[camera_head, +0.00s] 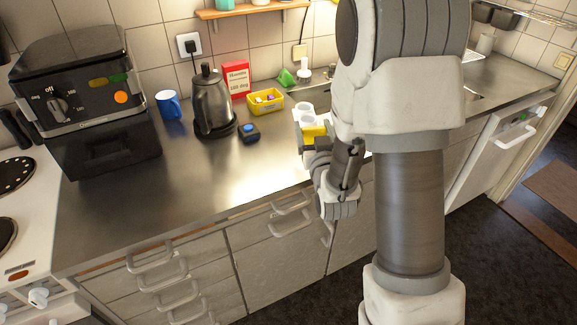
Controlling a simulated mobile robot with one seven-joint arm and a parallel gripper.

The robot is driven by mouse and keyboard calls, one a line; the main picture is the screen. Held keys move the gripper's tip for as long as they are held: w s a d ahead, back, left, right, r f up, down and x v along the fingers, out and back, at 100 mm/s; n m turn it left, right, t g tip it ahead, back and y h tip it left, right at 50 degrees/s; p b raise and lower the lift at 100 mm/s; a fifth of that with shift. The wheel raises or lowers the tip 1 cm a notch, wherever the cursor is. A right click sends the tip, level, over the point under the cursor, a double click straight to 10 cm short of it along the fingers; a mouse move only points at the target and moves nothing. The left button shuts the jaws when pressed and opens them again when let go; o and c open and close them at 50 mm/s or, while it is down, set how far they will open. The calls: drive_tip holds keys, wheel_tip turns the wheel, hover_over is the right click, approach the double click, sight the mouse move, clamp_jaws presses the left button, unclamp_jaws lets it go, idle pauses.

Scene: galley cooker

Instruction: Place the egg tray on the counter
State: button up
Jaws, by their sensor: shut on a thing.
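My gripper (314,142) is over the front part of the steel counter, partly hidden behind my own arm. It is shut on the egg tray (305,113), a small white piece with round cups. A yellow patch shows between the cups and the gripper, and I cannot tell what it belongs to.
A black fryer (80,95) stands left. The counter's front left is clear.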

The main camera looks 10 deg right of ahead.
drive_tip(key=s+d+f+b, duration=0.1)
drive_tip(key=b, duration=0.5)
drive_tip(key=shift+s+f, duration=0.15)
drive_tip(key=shift+f, duration=0.05)
drive_tip(key=shift+h, duration=0.3)
drive_tip(key=w+a+f+b, duration=0.3)
drive_tip(key=w+f+b, duration=0.1)
drive_tip(key=w, duration=0.1)
drive_tip(key=w+a+f+b, duration=0.2)
drive_tip(key=shift+w+a+f, duration=0.3)
drive_tip(key=shift+f, duration=0.1)
drive_tip(key=shift+f+b, duration=0.5)
drive_tip(key=shift+f, duration=1.5)
drive_tip(key=shift+f, duration=0.2)
drive_tip(key=o, duration=1.3)
drive_tip(key=shift+o, duration=0.2)
drive_tip(key=shift+r, duration=0.15)
